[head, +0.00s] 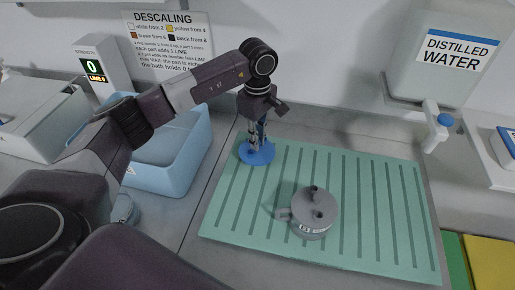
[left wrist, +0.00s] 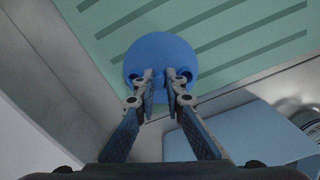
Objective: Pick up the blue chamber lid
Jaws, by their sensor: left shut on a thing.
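The blue chamber lid (head: 257,153) is a round blue disc at the back left corner of the green ribbed mat (head: 345,170). My left gripper (head: 259,140) points down over it and is shut on its raised middle part. In the left wrist view the lid (left wrist: 160,50) lies between and beyond the fingertips of my left gripper (left wrist: 164,85). The fingers hide the part that they grip. I cannot tell whether the lid touches the mat. My right gripper is not in view.
A grey round chamber (head: 314,212) with a side spout stands on the mat, to the right and nearer. A blue basin (head: 170,160) is left of the mat. A distilled water tank (head: 440,60) with a tap is at the back right. The mat's right side is clear.

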